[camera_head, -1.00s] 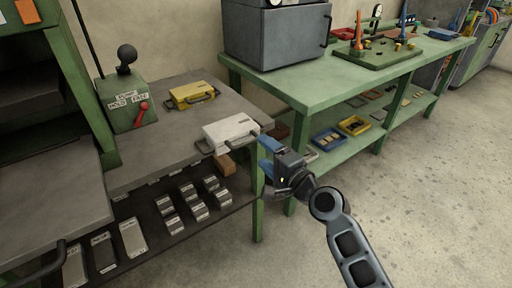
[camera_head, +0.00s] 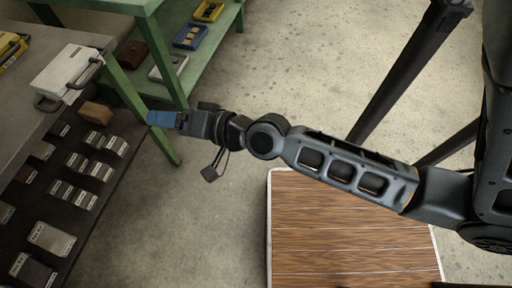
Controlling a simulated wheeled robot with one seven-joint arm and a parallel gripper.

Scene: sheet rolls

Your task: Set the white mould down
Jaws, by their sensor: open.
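The white mould (camera_head: 68,70) is a flat, pale block with dark handles. It lies on the grey bench top (camera_head: 52,36) at the upper left, close to the bench's right edge. My gripper (camera_head: 160,118), with blue fingers, is to the right of the mould and apart from it, beyond the bench edge. It is open and nothing shows between its fingers. My arm reaches in from the right.
A yellow mould (camera_head: 10,48) lies left of the white one. A shelf under the bench holds several labelled metal blocks (camera_head: 75,190) and a brown block (camera_head: 95,112). A green table (camera_head: 180,60) with trays stands behind. A wooden-slat platform (camera_head: 350,230) is on the floor at lower right.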

